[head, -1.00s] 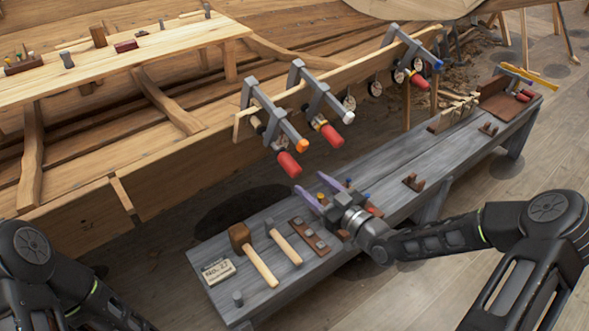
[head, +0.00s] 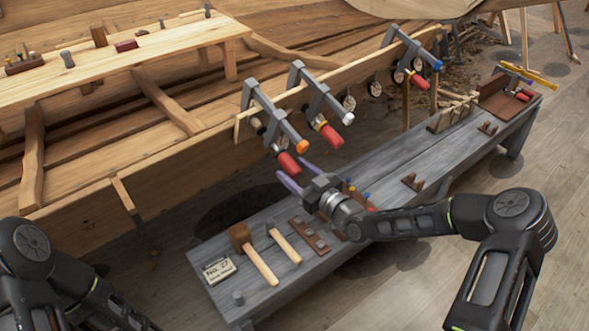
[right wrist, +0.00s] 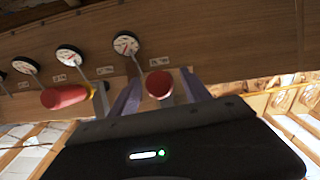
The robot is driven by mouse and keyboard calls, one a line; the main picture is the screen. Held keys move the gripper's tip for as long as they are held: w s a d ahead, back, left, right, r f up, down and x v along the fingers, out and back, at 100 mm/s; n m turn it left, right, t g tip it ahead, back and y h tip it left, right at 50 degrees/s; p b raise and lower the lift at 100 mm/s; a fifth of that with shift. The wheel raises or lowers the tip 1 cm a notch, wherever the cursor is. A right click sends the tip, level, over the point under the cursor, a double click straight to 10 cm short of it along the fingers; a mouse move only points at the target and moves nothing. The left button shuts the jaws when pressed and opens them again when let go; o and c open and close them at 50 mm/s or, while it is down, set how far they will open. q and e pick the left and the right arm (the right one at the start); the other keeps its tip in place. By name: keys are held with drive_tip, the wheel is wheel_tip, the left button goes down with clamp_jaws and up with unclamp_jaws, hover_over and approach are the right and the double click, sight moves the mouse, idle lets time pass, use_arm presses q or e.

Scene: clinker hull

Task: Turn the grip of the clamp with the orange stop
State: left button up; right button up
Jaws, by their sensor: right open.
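The clamp with the orange stop (head: 301,147) hangs on the upper edge of the hull plank, leftmost of the clamps there. Its red grip (head: 289,164) points down toward the bench. My right gripper (head: 291,174) is open, with its purple fingers just below and around the end of that grip, partly overlapping it. In the right wrist view the round red end of a grip (right wrist: 159,84) shows between the two fingers; whether they touch it I cannot tell. My left gripper is out of view; only my left arm shows at the lower left.
A clamp with a white stop (head: 348,118) hangs close to the right, and one with a blue stop (head: 437,65) farther along. Round dials (right wrist: 126,44) line the plank. The grey bench (head: 215,250) below carries a mallet (head: 241,239), a hammer and a label card.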

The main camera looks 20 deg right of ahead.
drive_tip(key=shift+w, duration=0.2)
drive_tip(key=shift+c, duration=0.4)
clamp_jaws()
